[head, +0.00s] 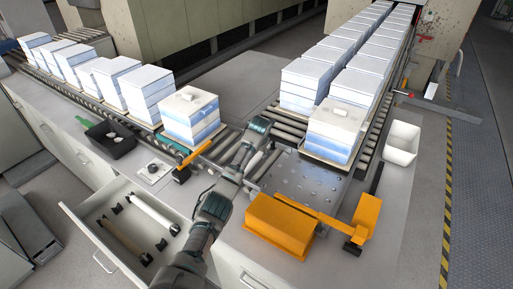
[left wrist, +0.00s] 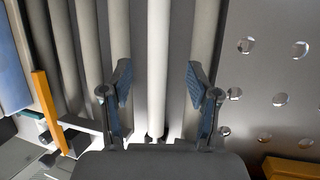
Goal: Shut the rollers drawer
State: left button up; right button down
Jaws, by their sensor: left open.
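The rollers drawer (head: 82,231) stands pulled open from the grey counter at the lower left of the head view. Its handle (head: 103,261) is on the front panel. My left gripper (head: 257,132) reaches past the drawer's right side, over the conveyor, away from the handle. In the left wrist view its two blue-padded fingers (left wrist: 157,88) are apart, with conveyor rollers (left wrist: 118,30) behind them and nothing held. My right gripper is not in view.
Stacked white-and-blue boxes (head: 190,120) stand on the conveyors. An orange box (head: 278,226) and a perforated metal plate (head: 300,185) lie right of my left arm. A black bin (head: 112,140) and white bin (head: 402,142) sit on the counter. Floor left of the drawer is partly clear.

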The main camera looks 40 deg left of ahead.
aim_at(159, 245)
jog(key=k, duration=1.5)
